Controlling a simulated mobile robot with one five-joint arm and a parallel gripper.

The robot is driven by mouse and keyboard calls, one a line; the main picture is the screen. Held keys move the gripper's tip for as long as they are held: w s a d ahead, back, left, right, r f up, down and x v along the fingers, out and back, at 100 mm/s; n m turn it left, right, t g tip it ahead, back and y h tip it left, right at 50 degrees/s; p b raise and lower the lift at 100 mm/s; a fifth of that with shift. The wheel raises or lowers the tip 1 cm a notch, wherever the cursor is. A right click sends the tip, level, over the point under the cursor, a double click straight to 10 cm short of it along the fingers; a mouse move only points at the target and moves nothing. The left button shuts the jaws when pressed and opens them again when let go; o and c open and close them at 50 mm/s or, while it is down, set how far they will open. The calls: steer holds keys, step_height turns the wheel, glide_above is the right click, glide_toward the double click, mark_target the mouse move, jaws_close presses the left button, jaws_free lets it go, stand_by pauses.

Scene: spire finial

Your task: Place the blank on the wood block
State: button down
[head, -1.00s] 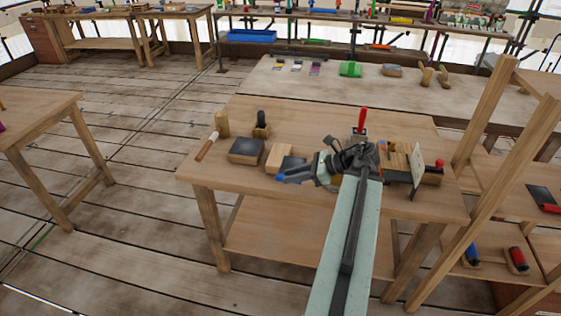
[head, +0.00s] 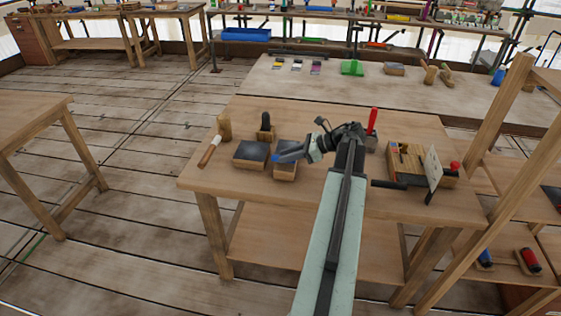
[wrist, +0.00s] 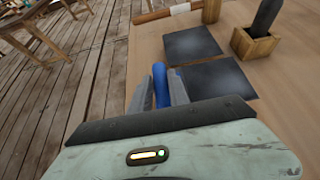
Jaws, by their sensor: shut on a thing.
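My gripper (wrist: 157,76) is shut on a blue cylinder (wrist: 161,88), which I take to be the blank. In the head view my gripper (head: 287,157) reaches left over the workbench, above a wood block with a dark top (head: 285,171). A second wood block with a dark top (head: 250,154) stands just left of it. In the wrist view the two dark tops (wrist: 192,42) (wrist: 215,82) lie to the right of the fingers; my gripper's body hides part of the nearer one. The cylinder's lower end and its height above the bench cannot be made out.
A red-handled tool (head: 371,121) and a wooden fixture with a white plate (head: 433,172) are right. The bench's front left is clear.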

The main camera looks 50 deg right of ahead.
steer(key=f, duration=0.1)
steer(key=s+f+b, duration=0.1)
steer(key=shift+d+f, duration=0.15)
steer(key=shift+f, duration=0.25)
steer(key=shift+w+a+r, duration=0.15)
steer(key=shift+w+a, duration=0.1)
steer(key=shift+w, duration=0.1)
steer(key=c, duration=1.6)
jaws_free()
steer(key=o, duration=0.3)
steer(key=shift+o, duration=0.2)
steer(key=shift+r, duration=0.1)
steer(key=p+v, duration=0.5)
steer(key=v, duration=0.7)
steer(key=shift+p, duration=0.4)
